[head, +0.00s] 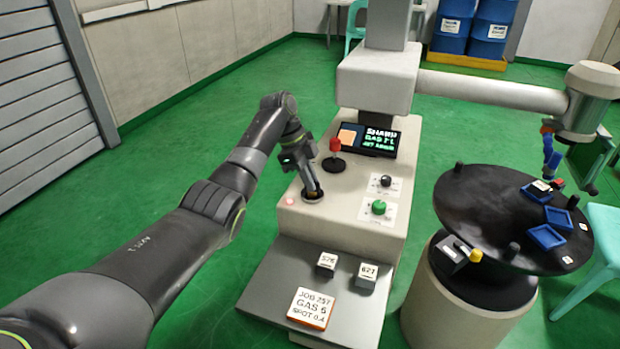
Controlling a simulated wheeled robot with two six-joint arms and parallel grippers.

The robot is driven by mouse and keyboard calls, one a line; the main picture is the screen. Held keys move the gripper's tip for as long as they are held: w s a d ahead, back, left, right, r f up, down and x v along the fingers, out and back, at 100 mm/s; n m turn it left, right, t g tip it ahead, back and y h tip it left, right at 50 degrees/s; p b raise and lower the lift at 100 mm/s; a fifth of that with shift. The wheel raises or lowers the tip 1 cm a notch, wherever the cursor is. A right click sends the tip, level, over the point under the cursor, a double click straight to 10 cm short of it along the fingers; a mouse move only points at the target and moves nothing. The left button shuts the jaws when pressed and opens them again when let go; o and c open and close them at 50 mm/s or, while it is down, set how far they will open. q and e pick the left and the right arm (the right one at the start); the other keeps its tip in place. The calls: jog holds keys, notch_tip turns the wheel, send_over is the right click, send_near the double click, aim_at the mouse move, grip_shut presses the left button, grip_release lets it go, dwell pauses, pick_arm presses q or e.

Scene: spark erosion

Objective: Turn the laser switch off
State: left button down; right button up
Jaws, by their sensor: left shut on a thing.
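A beige machine console (345,225) stands in the middle of the head view. My left gripper (314,192) points down at the left part of its top. It is shut on a small part at a dark round base (312,197), which it mostly hides. I cannot tell whether this part is the laser switch, or which way it is turned. On the same top are a red-knobbed lever (335,147), a black knob (386,181) and a green knob (379,207), the knobs on white label plates. My right gripper is not in view.
A small pink light (289,200) is left of the gripper. A display (367,139) stands behind the controls. A grey shelf (262,295) in front holds two labelled blocks and a job card (311,308). A black round table (470,205) with blue trays is at right.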

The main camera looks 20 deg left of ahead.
pick_arm(q)
jog(key=n+p, duration=0.1)
jog(key=p, duration=0.2)
jog(key=r+n+t+p, duration=0.1)
jog(key=p, duration=0.2)
jog(key=shift+s+n, duration=0.1)
jog(key=shift+n, duration=0.3)
jog(key=n+t+p, duration=0.1)
jog(key=n+p, duration=0.2)
jog(key=p, duration=0.2)
jog(key=n+t+y+p, duration=0.1)
jog(key=n+p, duration=0.3)
jog(key=n+t+y+p, duration=0.1)
jog(key=n+p, duration=0.2)
jog(key=p, duration=0.2)
jog(key=shift+s+d+f+n+p, duration=0.2)
jog(key=shift+n+p, duration=0.1)
jog(key=shift+p, duration=0.05)
jog(key=shift+f+n+t+y+p, duration=0.1)
jog(key=shift+n+t+y+p, duration=0.2)
jog(key=shift+n+y+p, duration=0.7)
jog(key=shift+f+n+p, duration=0.1)
jog(key=shift+n+p, duration=0.25)
jog(key=shift+n, duration=0.85)
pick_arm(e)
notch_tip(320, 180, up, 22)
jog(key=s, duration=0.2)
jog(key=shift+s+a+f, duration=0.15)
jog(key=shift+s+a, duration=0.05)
